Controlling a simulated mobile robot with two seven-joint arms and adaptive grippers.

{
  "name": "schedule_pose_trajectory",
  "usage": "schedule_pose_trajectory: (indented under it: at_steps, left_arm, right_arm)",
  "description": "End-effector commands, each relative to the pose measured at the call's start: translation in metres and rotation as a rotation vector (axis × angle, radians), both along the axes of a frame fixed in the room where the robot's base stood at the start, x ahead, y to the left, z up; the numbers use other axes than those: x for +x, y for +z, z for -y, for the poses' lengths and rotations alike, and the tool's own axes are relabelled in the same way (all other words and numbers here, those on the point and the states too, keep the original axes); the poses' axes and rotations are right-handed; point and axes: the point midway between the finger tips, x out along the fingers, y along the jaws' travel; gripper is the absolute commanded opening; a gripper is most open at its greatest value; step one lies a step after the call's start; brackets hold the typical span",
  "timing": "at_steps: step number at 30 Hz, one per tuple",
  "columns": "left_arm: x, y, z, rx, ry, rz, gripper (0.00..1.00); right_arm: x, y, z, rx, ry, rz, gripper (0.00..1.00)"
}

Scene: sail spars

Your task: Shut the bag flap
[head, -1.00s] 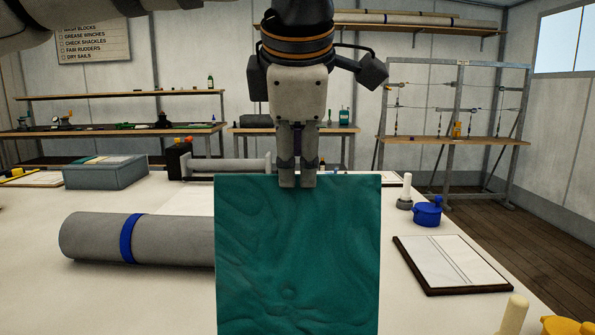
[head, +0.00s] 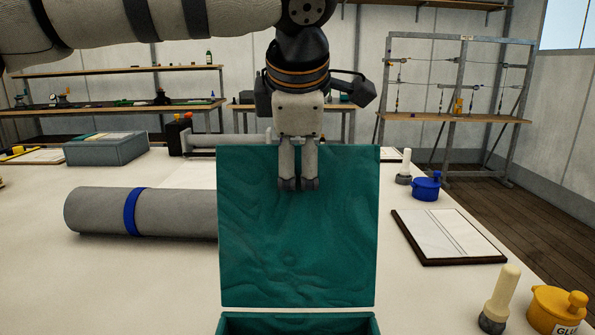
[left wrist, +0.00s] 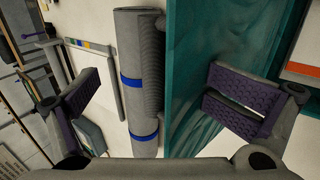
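The teal bag (head: 298,323) shows at the bottom of the head view, only its upper rim in sight. Its flap (head: 298,245) stands upright behind that rim, so the bag is open. My left gripper (head: 298,185) points down at the flap's top edge. Two of its fingers hang in front of the flap's near face. In the left wrist view the flap (left wrist: 195,95) runs between those two fingers on the right and a single finger on the far side. The fingers are wide apart; whether any touches the flap I cannot tell. My right gripper is out of view.
A grey roll with a blue band (head: 170,213) lies left of the flap. A clipboard (head: 445,235), a blue pot (head: 427,187), a yellow glue pot (head: 556,308) and a pale-handled tool (head: 500,295) lie to the right. The table left of the bag's front is clear.

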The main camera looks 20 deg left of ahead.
Motion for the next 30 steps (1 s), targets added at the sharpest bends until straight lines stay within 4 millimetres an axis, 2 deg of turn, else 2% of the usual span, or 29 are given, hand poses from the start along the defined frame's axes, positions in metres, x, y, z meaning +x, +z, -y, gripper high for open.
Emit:
schedule_pose_trajectory:
  at_steps: [2, 22, 23, 24, 26, 29, 30]
  left_arm:
    - [0.0065, -0.0053, -0.004, 0.0, 0.011, 0.001, 1.0]
    - [0.001, -0.0095, -0.0025, 0.004, 0.01, -0.001, 1.0]
    - [0.001, -0.0094, -0.0025, 0.004, 0.009, -0.001, 0.86]
    - [0.0009, -0.0093, -0.0025, 0.004, 0.009, -0.001, 0.77]
    - [0.0009, -0.0091, -0.0025, 0.004, 0.009, -0.001, 0.65]
    - [0.0007, -0.0084, -0.0025, 0.005, 0.009, 0.001, 0.65]
    - [0.0007, -0.008, -0.0025, 0.004, 0.009, 0.001, 0.92]
  right_arm:
    - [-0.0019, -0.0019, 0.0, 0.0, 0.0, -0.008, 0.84]
    - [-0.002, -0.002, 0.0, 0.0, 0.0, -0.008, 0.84]
    - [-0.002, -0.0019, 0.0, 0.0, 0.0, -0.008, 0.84]
    - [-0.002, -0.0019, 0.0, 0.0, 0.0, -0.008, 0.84]
    - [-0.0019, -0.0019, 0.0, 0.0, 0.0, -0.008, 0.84]
    - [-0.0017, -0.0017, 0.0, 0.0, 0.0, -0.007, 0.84]
    - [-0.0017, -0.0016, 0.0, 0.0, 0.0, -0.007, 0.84]
